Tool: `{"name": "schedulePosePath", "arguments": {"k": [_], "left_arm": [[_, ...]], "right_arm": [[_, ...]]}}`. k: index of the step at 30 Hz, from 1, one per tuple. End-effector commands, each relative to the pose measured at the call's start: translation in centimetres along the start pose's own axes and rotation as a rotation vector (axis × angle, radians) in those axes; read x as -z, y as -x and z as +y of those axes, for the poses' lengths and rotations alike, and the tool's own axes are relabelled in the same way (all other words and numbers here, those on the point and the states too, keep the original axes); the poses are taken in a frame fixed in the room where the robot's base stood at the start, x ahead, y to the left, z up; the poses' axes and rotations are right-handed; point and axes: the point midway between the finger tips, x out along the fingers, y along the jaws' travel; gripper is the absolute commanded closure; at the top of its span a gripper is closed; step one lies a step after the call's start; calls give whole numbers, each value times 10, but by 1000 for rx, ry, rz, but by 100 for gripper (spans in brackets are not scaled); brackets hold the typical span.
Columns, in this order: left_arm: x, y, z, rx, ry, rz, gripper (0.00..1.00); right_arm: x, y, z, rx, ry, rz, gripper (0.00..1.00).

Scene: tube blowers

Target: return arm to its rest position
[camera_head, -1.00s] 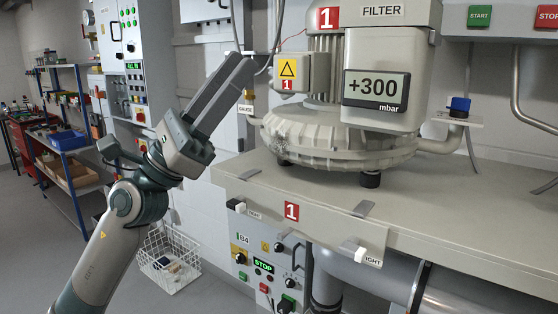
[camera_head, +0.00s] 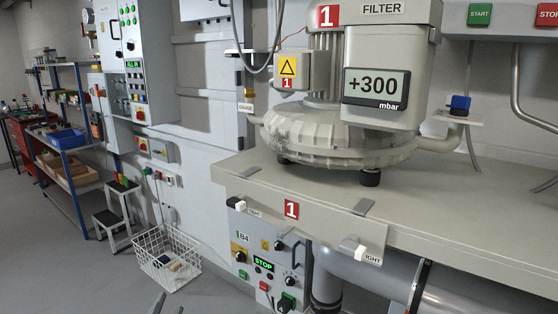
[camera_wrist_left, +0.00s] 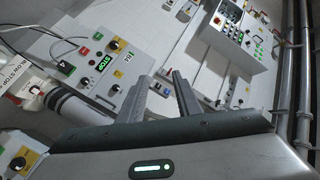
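My left gripper (camera_head: 168,304) shows only as two dark fingertips at the bottom edge of the head view, low over the floor; the rest of that arm is out of this view. In the left wrist view the two fingers of the gripper (camera_wrist_left: 161,84) stand apart with nothing between them, so it is open and empty. The fingers point towards the wall cabinets and the control panel, touching nothing that I can see. My right gripper is in neither view.
The blower (camera_head: 333,140) stands on the bench (camera_head: 450,190), its display (camera_head: 376,88) reading +300 mbar. Below is the B4 panel (camera_head: 262,262) showing STOP. A wire basket (camera_head: 165,258), a step stool (camera_head: 112,215) and a blue shelf rack (camera_head: 72,165) stand left. Floor between is clear.

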Motion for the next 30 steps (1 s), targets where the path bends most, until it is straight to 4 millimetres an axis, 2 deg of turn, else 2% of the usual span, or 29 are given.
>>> {"name": "schedulePosePath", "arguments": {"k": [1, 6, 12, 18, 27, 29, 30], "left_arm": [[-23, 13, 23, -64, 51, -63, 69], [-91, 65, 89, -253, 216, -280, 69], [-150, 145, 153, -440, 377, -536, 69], [-179, 205, 186, -547, 468, -707, 69], [-202, 277, 214, -655, 553, -899, 69], [-206, 289, 219, -671, 565, -931, 69], [-209, 280, 226, -667, 565, -920, 69]], "right_arm": [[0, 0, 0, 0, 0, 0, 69], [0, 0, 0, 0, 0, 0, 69], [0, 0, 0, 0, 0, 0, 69], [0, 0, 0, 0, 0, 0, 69], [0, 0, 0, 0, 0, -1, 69], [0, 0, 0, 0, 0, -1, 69], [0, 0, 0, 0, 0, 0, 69]]}}
